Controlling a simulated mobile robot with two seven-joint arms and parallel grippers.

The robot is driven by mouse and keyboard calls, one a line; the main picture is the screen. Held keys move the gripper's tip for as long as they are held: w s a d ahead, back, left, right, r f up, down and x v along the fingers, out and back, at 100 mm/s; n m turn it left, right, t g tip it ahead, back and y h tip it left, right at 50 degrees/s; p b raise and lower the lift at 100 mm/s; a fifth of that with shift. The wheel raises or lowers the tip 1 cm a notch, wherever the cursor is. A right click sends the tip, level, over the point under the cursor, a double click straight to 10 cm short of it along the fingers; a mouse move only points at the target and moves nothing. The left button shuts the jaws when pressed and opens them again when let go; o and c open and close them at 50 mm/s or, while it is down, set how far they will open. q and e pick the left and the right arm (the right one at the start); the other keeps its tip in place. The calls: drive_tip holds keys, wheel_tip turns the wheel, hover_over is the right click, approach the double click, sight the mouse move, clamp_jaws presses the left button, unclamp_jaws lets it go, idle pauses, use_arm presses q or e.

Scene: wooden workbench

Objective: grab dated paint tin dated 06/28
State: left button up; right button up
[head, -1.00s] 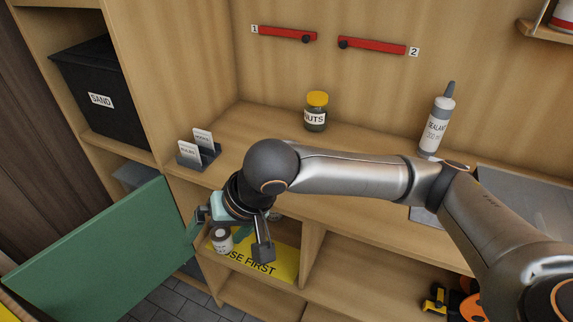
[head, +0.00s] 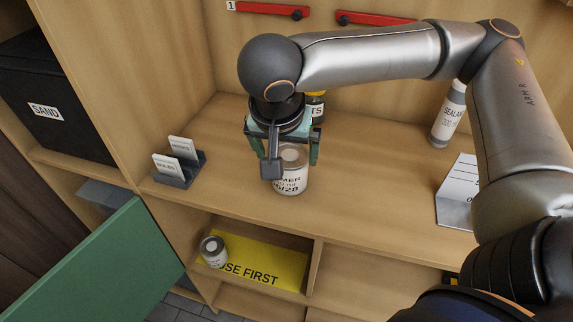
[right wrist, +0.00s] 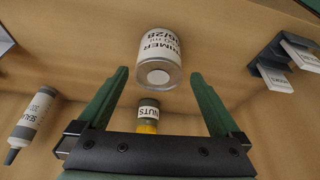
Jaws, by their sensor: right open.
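A white paint tin (head: 291,182) with a grey lid stands upright on the bench top; its label shows "06/28" and part of "PRIMER". My right gripper (head: 293,167) is open above and around its upper part, with one finger covering part of the label. In the right wrist view, the tin (right wrist: 160,48) appears inverted, just beyond the fingertips and between their lines; contact cannot be told. A second, smaller-looking tin (head: 213,251) stands on the lower shelf by the yellow "USE FIRST" sheet (head: 262,268); its label is unreadable. My left gripper is out of view.
A NUTS jar (head: 316,104) stands behind the gripper, partly hidden. A SEALANT tube (head: 449,118) stands to the right, a card holder (head: 178,168) to the left. A green door (head: 95,270) hangs open at lower left. The bench front between them is clear.

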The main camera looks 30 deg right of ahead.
drive_tip(key=x, duration=0.8)
drive_tip(key=shift+w+d+f, duration=0.1)
drive_tip(key=shift+d+f, duration=0.1)
drive_tip(key=shift+f, duration=0.15)
drive_tip(key=c, duration=1.5)
